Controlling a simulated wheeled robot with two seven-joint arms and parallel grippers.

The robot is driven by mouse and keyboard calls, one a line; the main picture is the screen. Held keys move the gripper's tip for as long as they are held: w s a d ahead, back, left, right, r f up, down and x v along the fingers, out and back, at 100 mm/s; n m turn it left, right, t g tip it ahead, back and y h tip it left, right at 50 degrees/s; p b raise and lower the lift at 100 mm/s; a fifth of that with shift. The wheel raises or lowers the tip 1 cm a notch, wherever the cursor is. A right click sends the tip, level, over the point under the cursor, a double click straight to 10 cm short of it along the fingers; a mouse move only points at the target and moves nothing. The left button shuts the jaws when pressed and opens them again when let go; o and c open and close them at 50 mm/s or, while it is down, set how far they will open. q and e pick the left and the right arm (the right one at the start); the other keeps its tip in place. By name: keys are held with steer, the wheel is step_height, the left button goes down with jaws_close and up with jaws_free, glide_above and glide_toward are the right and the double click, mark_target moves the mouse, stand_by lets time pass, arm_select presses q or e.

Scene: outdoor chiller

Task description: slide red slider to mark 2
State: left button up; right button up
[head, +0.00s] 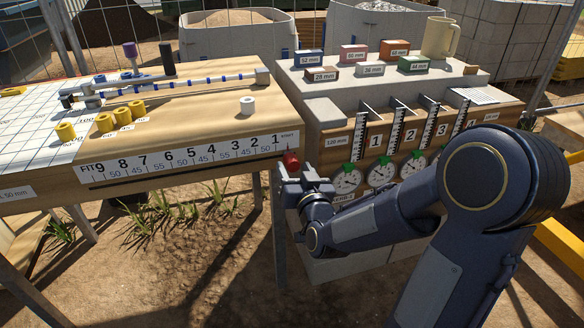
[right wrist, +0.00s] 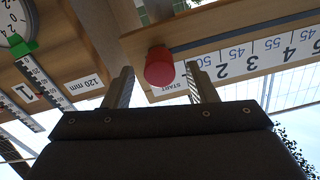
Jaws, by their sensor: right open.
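The red slider (head: 291,160) is a round red knob at the right end of the numbered strip on the front of the left wooden bench. The white number strip (head: 185,158) runs from 9 at the left to 1 at the right, with mark 2 (head: 254,143) left of the knob. My right gripper (head: 298,176) is open just below and in front of the knob. In the right wrist view, the red slider (right wrist: 159,66) shows between and beyond the two spread fingers of the right gripper (right wrist: 157,84), apart from them. My left gripper is not in view.
A dark slot (right wrist: 240,38) runs along the number strip. A second bench with round dials (head: 347,178) and upright rulers stands close at the right. Yellow pieces (head: 105,122) and a white cylinder (head: 247,105) stand on the left bench top. Space before the strip is clear.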

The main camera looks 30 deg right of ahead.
steer(key=shift+x, duration=1.5)
jaws_close()
